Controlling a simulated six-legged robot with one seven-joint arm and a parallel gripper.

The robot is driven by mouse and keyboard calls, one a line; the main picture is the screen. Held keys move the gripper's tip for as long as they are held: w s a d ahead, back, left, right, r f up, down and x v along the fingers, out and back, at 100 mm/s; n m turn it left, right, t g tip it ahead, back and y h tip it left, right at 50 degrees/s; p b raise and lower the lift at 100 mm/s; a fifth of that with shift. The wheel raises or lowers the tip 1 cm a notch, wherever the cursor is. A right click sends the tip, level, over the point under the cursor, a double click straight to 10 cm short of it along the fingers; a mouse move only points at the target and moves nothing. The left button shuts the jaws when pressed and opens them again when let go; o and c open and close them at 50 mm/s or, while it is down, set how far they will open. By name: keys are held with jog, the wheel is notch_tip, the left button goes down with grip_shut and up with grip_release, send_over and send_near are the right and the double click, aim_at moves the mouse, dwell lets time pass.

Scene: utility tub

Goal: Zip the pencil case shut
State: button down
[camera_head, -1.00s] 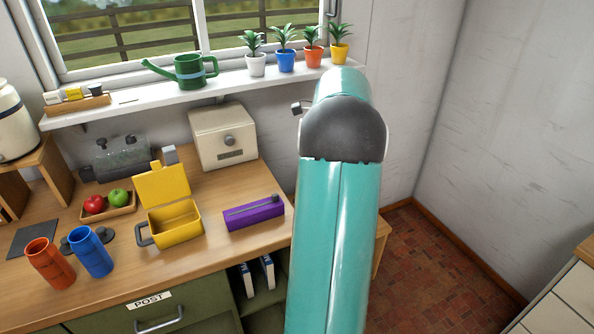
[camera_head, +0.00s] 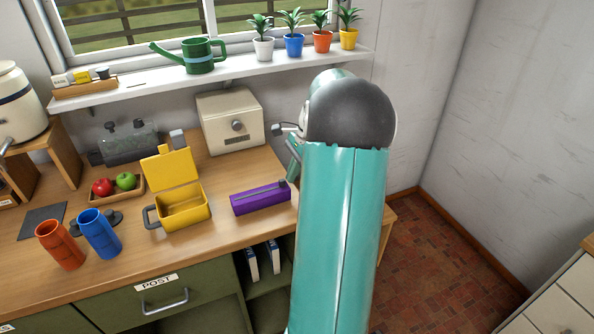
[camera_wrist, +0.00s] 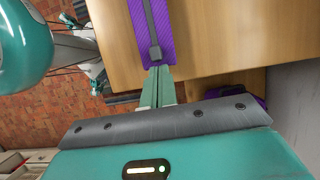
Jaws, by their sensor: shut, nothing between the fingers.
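The purple pencil case (camera_head: 260,199) lies on the wooden counter to the right of the yellow lunch box. A grey zip strip runs along its top. In the wrist view the case (camera_wrist: 170,30) enters from the top edge, and a dark zip pull (camera_wrist: 155,53) sits at its near end. My gripper (camera_wrist: 157,72) is shut and empty, with its green fingertips right at the zip pull; I cannot tell whether they touch it. In the head view my arm hides most of the gripper, which is at the right end of the case.
An open yellow lunch box (camera_head: 183,210), a cream box (camera_head: 231,122), a fruit tray (camera_head: 118,193), a blue bottle (camera_head: 100,234) and an orange bottle (camera_head: 60,245) stand on the counter. A windowsill (camera_head: 230,77) with a watering can and several potted plants runs above.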

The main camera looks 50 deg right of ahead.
send_near(256, 193)
jog(key=w+a+f, duration=0.1)
jog(key=a, duration=0.1)
jog(key=w+a+f, duration=0.1)
jog(key=f, duration=0.1)
jog(key=w+a+f, duration=0.1)
jog(key=a+f, duration=0.1)
jog(key=shift+a+f, duration=0.2)
jog(key=shift+a, duration=0.1)
jog(key=shift+d, duration=0.1)
jog(key=shift+s+d, duration=0.2)
jog(key=shift+d, duration=0.05)
jog(key=d, duration=0.1)
jog(key=s+d, duration=0.1)
jog(key=d+r, duration=0.1)
jog(key=shift+s+d, duration=0.15)
jog(key=shift+s, duration=0.25)
jog(key=v, duration=0.9)
